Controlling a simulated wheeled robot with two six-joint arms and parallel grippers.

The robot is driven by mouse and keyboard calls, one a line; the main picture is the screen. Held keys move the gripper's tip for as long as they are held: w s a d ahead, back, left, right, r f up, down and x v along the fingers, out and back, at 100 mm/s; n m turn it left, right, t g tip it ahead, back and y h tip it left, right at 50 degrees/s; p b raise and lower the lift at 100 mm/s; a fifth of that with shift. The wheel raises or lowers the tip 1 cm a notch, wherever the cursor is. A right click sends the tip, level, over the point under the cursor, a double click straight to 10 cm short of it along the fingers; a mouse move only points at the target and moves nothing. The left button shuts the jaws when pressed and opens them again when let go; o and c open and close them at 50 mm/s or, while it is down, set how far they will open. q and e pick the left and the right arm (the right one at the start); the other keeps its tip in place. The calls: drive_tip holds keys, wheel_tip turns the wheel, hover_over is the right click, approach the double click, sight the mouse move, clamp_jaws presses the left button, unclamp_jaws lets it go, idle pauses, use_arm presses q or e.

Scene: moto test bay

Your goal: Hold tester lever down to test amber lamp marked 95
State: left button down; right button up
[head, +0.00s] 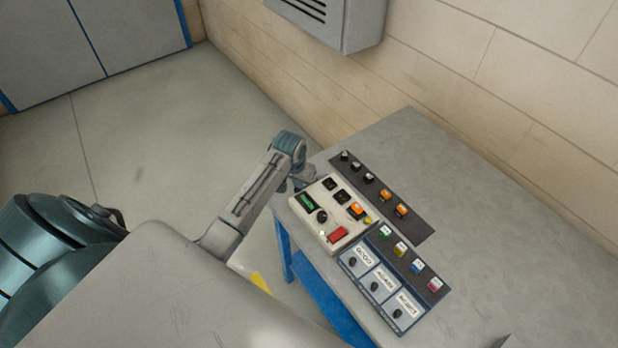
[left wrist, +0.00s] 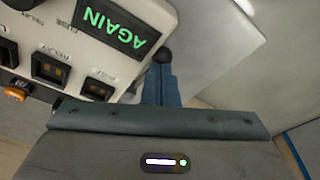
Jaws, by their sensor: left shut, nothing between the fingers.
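The cream tester (head: 334,236) stands at the table's left edge; its display (head: 306,201) shows green AGAIN in the left wrist view (left wrist: 112,22). My left gripper (head: 301,184) is at the tester's far left corner. In the left wrist view its fingers (left wrist: 161,84) are shut, with a black ball (left wrist: 165,55), which looks like the lever's knob, at their tips. I cannot tell if they touch. My right gripper is not in view.
A dark rack (head: 415,229) with orange lamps (head: 386,195) and other small parts lies behind the tester. A tray (head: 388,325) with three labelled sections and several coloured pieces stands beside it. A grey wall box (head: 335,22) hangs above.

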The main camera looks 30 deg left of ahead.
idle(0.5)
use_arm(q)
drive_tip(key=w+v, duration=0.1)
drive_tip(key=v, duration=0.7)
drive_tip(key=shift+w+a+r, duration=0.2)
drive_tip(key=shift+w+r, duration=0.2)
drive_tip(key=shift+r, duration=0.2)
drive_tip(key=shift+s, duration=0.1)
